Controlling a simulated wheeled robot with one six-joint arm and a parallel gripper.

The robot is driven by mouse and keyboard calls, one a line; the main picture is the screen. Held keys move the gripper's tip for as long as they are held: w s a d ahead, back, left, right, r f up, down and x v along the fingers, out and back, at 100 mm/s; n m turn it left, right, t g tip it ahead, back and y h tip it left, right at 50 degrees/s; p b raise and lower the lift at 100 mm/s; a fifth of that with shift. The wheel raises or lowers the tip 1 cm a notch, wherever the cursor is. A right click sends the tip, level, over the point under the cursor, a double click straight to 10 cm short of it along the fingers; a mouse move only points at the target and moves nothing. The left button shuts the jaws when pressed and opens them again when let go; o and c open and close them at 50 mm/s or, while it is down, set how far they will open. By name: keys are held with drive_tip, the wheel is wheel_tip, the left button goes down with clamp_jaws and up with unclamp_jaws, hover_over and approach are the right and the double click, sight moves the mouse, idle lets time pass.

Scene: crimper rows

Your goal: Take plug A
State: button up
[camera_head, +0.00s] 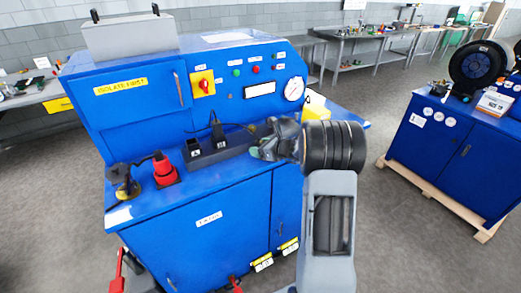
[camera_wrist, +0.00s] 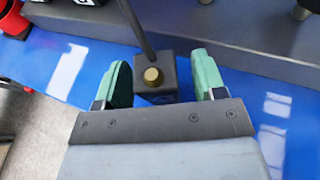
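My gripper (camera_head: 262,150) is at the right part of the dark socket rail (camera_head: 236,146) on the blue bench. In the wrist view, my gripper's green fingertips (camera_wrist: 163,82) are apart, on either side of a dark square block with a brass round end (camera_wrist: 152,76). A dark rod or cable rises from that block. I cannot tell whether this block is plug A. Two black blocks stand along the rail: the left one (camera_head: 192,149) bears a small label that looks like A, and the other (camera_head: 219,138) has a cable above it.
The upright control panel (camera_head: 240,75) with a red switch (camera_head: 203,83) and gauge (camera_head: 293,89) rises behind. A second blue bench (camera_head: 450,140) stands right, across open floor.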

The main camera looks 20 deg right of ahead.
drive_tip(key=c, duration=1)
drive_tip(key=shift+r, duration=0.1)
